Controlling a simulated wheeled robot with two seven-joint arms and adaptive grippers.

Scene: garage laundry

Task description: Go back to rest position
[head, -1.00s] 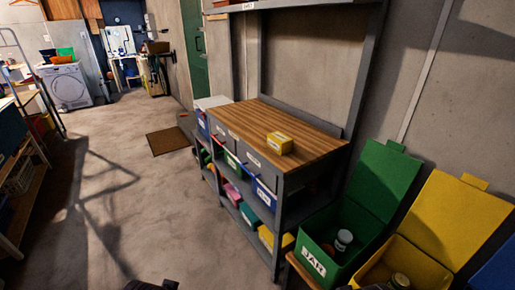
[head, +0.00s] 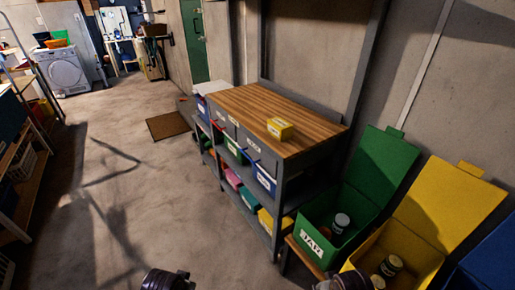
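Dark rounded parts at the end of my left arm (head: 168,280) show at the bottom edge of the head view, left of centre, over the bare floor. Parts of my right arm (head: 350,281) show at the bottom edge, right of centre, in front of the yellow bin (head: 418,262). The fingers of both grippers cannot be made out, so whether they are open or shut is hidden. Nothing is seen held in either one.
A workbench (head: 235,98) with a yellow box (head: 279,129) on top stands ahead, with bins on its shelves. An open green bin (head: 313,243) labelled JAR holds jars; the yellow bin also holds jars. A blue bin (head: 490,262) is at right.

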